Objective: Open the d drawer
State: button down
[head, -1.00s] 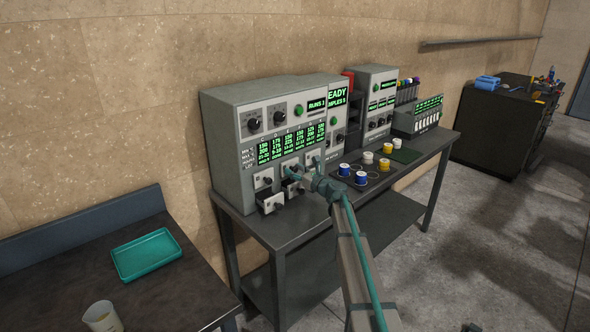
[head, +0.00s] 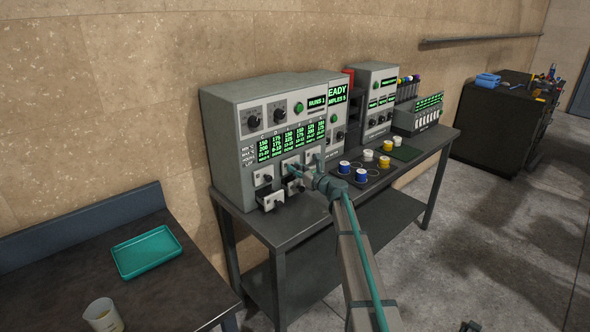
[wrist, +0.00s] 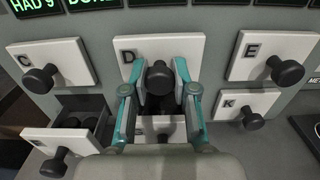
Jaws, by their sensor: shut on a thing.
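The D drawer (wrist: 150,46) has a white front marked D and a black round knob (wrist: 160,77). It sits in the upper row of the grey machine (head: 222,125), between C (wrist: 60,55) and E (wrist: 258,50). Its front looks about level with theirs, so it appears closed. My gripper (wrist: 157,72) has its teal fingers on either side of the D knob and is shut on it. In the head view, my gripper (head: 298,170) reaches the drawer bank from the right and partly hides the fronts there.
Below C, a drawer (wrist: 65,140) stands pulled out with dark round things inside. The K drawer (wrist: 235,103) is at lower right. Another front below D is mostly hidden by my gripper. Spools (head: 361,176) stand on the bench to the right.

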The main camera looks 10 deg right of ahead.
jog(key=v, duration=0.3)
jog(key=shift+s+d, duration=0.2)
jog(key=shift+s, duration=0.15)
jog(key=shift+w, duration=0.1)
jog(key=c, duration=0.9)
grip_release()
jog(key=v, duration=1.2)
jog(key=shift+a+f, duration=0.1)
